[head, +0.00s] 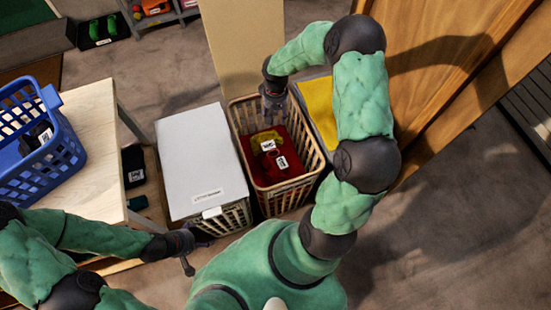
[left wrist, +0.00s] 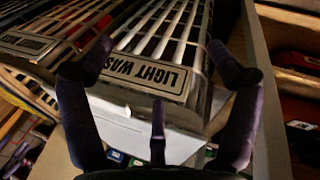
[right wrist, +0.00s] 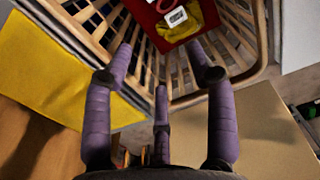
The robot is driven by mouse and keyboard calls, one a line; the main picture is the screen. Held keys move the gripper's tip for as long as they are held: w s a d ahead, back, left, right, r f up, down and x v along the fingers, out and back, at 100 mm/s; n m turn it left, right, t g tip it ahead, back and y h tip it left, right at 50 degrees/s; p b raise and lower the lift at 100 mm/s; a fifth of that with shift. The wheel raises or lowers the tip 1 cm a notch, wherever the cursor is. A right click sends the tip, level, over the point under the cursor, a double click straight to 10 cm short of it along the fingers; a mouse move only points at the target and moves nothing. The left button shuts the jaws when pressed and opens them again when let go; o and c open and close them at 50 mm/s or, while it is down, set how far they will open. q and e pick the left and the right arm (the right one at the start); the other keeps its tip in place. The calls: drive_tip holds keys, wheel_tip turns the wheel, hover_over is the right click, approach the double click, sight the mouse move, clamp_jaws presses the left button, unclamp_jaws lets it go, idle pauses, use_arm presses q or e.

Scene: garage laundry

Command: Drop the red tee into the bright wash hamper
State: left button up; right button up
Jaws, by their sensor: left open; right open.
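The tan slatted hamper (head: 310,150) stands open in the middle of the head view; I cannot read its label. Inside lies red cloth with a white tag (head: 281,163), which looks like the red tee, beside a tagged yellow piece (head: 268,138). The right wrist view also shows the red (right wrist: 160,14) and yellow (right wrist: 182,32) pieces. I cannot tell whether all the red is one garment. My right gripper (head: 273,108) is open and empty over the hamper's far end. My left gripper (head: 197,254) is open and empty near the front of the white-lidded hamper (head: 200,160).
The white-lidded hamper bears a partly readable "LIGHT WAS" label (left wrist: 150,77). A blue basket (head: 60,150) with a dark tagged item stands on the pale table (head: 100,130). A yellow panel (head: 318,105) and a wooden panel (head: 430,90) are to the right.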

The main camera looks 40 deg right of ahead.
wheel_tip(320, 180, up, 10)
drive_tip(key=shift+f, duration=0.2)
idle(0.6)
